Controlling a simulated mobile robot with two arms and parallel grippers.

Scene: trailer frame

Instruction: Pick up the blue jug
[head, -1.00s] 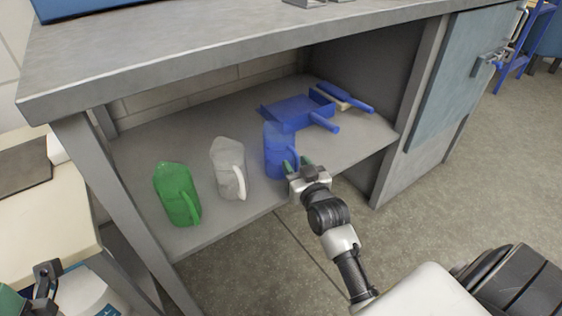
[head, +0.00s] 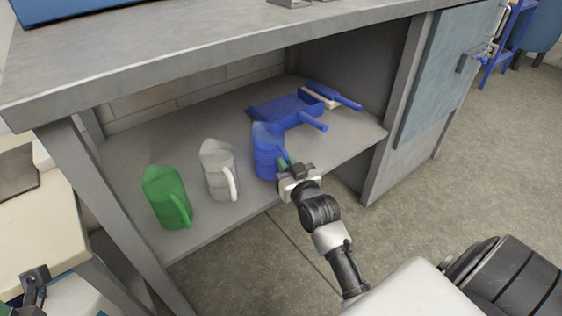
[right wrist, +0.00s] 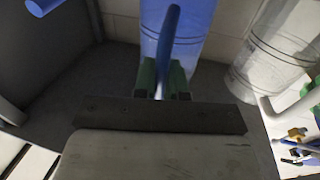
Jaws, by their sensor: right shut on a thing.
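The blue jug (head: 266,152) is a translucent jug standing upright on the shelf under the workbench, near the shelf's front edge. My right gripper (head: 285,163) is at its handle side, with green fingertips. In the right wrist view the jug (right wrist: 196,35) fills the upper middle, and my right gripper (right wrist: 162,78) has one green finger on each side of its blue handle (right wrist: 168,40), shut on it. In the head view the fingers partly hide the handle. My left gripper (head: 35,282) shows only in part at the lower left, away from the jugs.
A clear jug (head: 218,168) and a green jug (head: 165,197) stand left of the blue one. A blue dustpan (head: 285,112) and a brush (head: 335,97) lie behind it. The workbench top (head: 200,60) overhangs the shelf, with a side panel (head: 400,110) at right.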

